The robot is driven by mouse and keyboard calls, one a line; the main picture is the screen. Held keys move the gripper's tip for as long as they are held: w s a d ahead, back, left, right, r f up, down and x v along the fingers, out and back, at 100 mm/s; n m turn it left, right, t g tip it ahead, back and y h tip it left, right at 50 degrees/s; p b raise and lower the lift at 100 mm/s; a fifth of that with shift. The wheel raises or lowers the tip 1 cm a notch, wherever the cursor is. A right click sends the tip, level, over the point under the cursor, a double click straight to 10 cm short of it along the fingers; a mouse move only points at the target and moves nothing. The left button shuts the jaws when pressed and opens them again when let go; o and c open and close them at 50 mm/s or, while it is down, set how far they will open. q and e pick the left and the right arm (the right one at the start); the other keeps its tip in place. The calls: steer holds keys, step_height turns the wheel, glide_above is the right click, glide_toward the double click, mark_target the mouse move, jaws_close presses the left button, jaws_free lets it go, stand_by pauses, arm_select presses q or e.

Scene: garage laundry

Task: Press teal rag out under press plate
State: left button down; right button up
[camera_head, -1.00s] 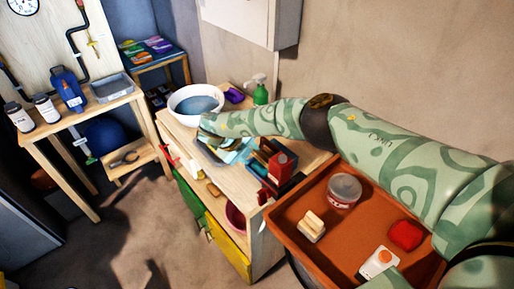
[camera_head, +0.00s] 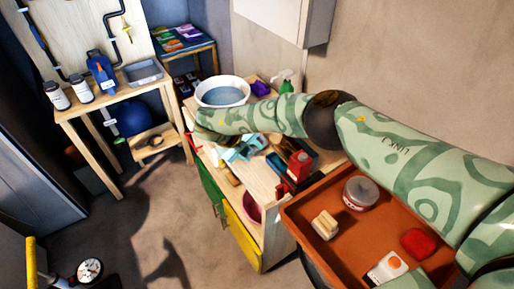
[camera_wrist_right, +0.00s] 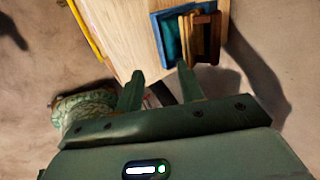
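My right arm reaches leftward over the wooden cabinet top in the head view. My right gripper shows best in the right wrist view (camera_wrist_right: 160,84), its two fingers apart with nothing between them. In the head view its fingers are mostly hidden under the forearm. A light blue piece (camera_head: 242,148) lies on the cabinet top beside the forearm; I cannot tell whether it is the teal rag. In the wrist view a teal patch (camera_wrist_right: 172,40) shows inside a blue-edged tray (camera_wrist_right: 158,36), ahead of the fingers. I cannot make out the press plate. My left gripper is out of view.
A white basin of water (camera_head: 222,84) stands at the cabinet's back, near a green spray bottle (camera_head: 286,82). A red container (camera_head: 299,166) is at the right. An orange tray (camera_head: 340,238) holds a tin, a block and a red item. A gauge (camera_head: 89,270) shows lower left.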

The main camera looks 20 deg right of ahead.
steer(key=shift+s+a+r, duration=0.25)
steer(key=shift+a+r, duration=0.05)
steer(key=shift+a, duration=0.5)
steer(key=shift+s+a+r, duration=0.2)
steer(key=shift+a+r, duration=0.15)
steer(key=shift+a, duration=0.5)
steer(key=shift+s+a+r, duration=0.25)
steer(key=shift+a+r, duration=0.05)
steer(key=shift+a, duration=0.5)
steer(key=v, duration=1.6)
steer(key=shift+a+p, duration=0.15)
steer(key=shift+p, duration=0.3)
steer(key=shift+s, duration=0.1)
